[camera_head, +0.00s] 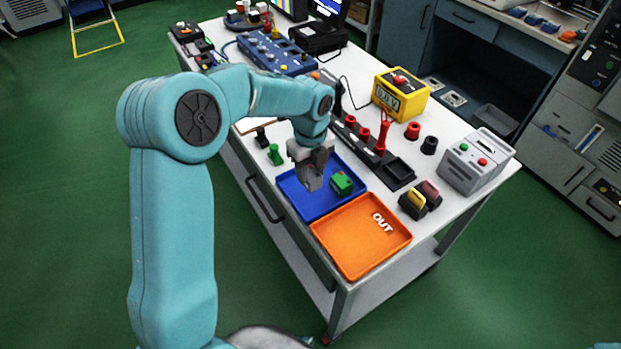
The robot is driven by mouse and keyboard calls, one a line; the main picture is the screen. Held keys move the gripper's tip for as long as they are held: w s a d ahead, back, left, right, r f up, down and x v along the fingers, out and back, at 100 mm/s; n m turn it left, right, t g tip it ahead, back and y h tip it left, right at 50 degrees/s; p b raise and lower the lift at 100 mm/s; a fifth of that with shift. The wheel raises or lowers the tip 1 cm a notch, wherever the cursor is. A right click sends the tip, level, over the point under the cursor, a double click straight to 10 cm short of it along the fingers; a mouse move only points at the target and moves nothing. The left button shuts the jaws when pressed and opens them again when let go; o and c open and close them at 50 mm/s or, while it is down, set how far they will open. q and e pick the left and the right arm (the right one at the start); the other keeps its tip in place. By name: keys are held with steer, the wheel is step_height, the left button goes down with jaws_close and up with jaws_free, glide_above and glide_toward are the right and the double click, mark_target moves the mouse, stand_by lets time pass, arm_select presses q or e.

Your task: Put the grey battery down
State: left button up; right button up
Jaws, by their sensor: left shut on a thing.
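My left gripper (313,168) reaches down over the blue tray (298,203) on the white bench. It is shut on the grey battery (309,181), a small grey block seen partly behind the fingers. I cannot tell whether the battery touches the tray floor. A green block (341,184) with a small red mark lies in the blue tray, just right of the gripper. The orange tray (352,243) marked OUT is empty and sits in front of the blue one. My right gripper is not in view.
A black rack (398,171) with red items stands behind the trays. Small green and black pieces (275,155) stand left of the blue tray.

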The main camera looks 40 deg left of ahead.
mark_target(310, 173)
arm_select(q)
step_height(310, 173, down, 4)
steer(key=shift+r, duration=0.15)
steer(key=o, duration=1.2)
steer(key=shift+c, duration=0.2)
step_height(310, 173, up, 12)
steer(key=shift+r, duration=0.1)
